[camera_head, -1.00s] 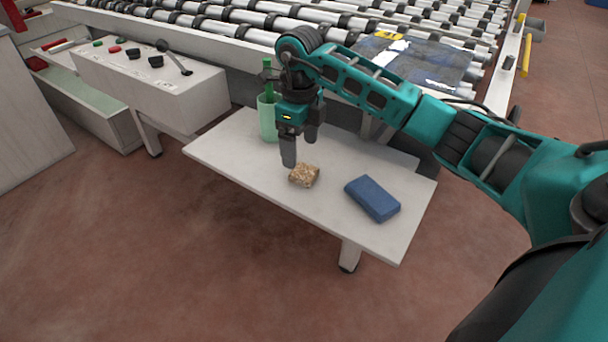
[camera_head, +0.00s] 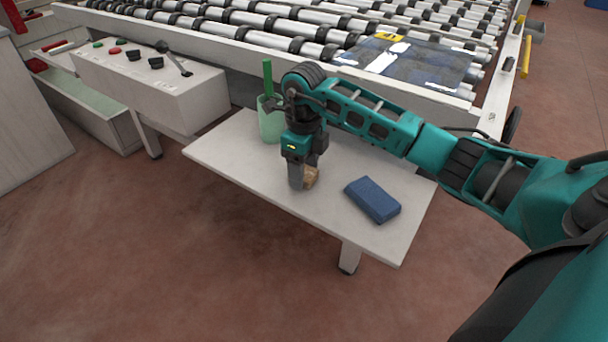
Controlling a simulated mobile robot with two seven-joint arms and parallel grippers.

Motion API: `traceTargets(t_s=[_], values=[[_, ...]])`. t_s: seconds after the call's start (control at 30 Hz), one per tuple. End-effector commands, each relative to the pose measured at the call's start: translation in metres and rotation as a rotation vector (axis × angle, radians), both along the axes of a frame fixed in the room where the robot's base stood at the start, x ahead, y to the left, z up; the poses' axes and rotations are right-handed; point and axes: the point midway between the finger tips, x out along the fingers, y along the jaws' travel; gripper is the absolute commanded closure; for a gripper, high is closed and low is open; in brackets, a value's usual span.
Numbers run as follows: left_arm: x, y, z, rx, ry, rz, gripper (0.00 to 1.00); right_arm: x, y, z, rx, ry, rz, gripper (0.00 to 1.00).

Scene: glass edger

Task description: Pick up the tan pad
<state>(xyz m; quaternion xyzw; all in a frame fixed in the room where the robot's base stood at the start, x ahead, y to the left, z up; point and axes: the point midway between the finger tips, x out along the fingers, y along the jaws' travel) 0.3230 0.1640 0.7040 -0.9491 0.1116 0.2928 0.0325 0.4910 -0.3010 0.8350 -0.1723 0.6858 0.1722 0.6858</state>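The tan pad (camera_head: 312,178) is a small speckled block on the white side table (camera_head: 240,165). My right gripper (camera_head: 304,178) points down at it, with its fingers at the pad's height. The near finger covers the left part of the pad. The far finger is mostly hidden behind the pad and the hand, so I cannot see whether the fingers touch the pad or how far apart they are. My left gripper is not in view.
A blue block (camera_head: 373,199) lies to the right on the table. A green cup (camera_head: 270,122) with a green-handled tool stands behind the gripper, to its left. The roller conveyor (camera_head: 260,38) and control box (camera_head: 150,85) are behind. The table's left part is clear.

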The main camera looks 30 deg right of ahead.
Motion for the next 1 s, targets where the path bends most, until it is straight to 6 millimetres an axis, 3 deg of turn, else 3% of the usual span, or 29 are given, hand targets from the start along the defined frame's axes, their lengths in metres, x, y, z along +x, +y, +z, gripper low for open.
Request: traceTargets(t_s=[0.37,0.77,1.0], values=[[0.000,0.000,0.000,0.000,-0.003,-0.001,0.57,0.000,0.000,0.000,0.000,0.000,0.000,0.76],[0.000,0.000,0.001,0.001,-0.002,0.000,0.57,0.001,0.000,0.010,0.000,-0.001,0.000,0.76],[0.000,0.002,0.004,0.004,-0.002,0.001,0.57,0.001,0.000,0.052,-0.001,-0.006,0.000,0.76]])
